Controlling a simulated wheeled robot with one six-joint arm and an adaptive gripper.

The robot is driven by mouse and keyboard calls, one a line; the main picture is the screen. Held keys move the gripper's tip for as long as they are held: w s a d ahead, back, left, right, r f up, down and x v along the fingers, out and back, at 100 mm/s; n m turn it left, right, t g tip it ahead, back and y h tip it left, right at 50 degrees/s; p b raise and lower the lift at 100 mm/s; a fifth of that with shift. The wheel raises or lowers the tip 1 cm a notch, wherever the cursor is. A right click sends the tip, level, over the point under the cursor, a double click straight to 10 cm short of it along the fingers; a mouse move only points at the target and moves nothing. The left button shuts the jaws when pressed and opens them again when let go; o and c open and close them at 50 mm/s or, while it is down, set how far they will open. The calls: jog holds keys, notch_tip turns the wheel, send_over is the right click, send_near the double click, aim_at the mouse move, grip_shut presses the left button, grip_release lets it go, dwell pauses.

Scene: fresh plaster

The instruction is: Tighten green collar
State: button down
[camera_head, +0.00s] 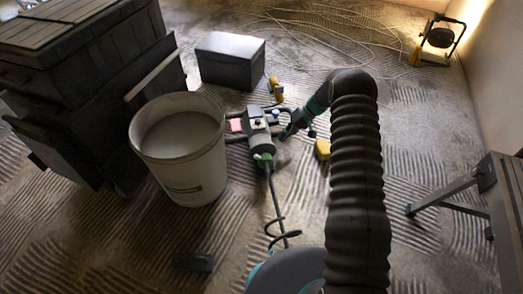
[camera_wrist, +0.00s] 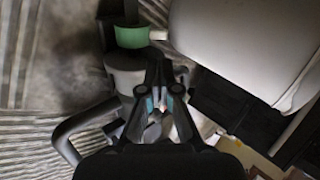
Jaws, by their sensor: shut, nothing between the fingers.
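The green collar (camera_head: 263,157) sits at the junction of a grey and black hand mixer (camera_head: 259,135) and its dark shaft (camera_head: 275,200). In the wrist view the green collar (camera_wrist: 131,37) is near the top, left of centre, with the mixer's grey body (camera_wrist: 125,75) below it. My gripper (camera_head: 287,134) is beside the mixer body on its right, apart from the collar. In the wrist view my gripper (camera_wrist: 161,68) is shut and empty, with its fingertips below and right of the collar. The fingers cover part of the mixer body.
A white bucket (camera_head: 205,172) of pale liquid stands close on the mixer's left. Dark stacked boxes (camera_head: 80,70) and a dark case (camera_head: 230,75) are behind. A yellow object (camera_head: 322,149) lies near my arm. A dark bench (camera_head: 490,180) stands right. Ridged floor is open between.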

aim_at(257, 155)
jog(key=shift+m+t+y, duration=0.3)
jog(key=shift+m+y, duration=0.1)
jog(key=shift+m, duration=0.2)
jog(key=x, duration=1.2)
jog(key=shift+w+f, duration=0.35)
jog(key=shift+f, duration=0.05)
jog(key=shift+a+f, duration=0.1)
jog(key=shift+a, duration=0.05)
jog(key=shift+a+f+b, duration=0.4)
jog(key=shift+b, duration=0.6)
jog(key=shift+s+a+r, duration=0.1)
jog(key=shift+a, duration=0.25)
jog(key=shift+d, duration=0.15)
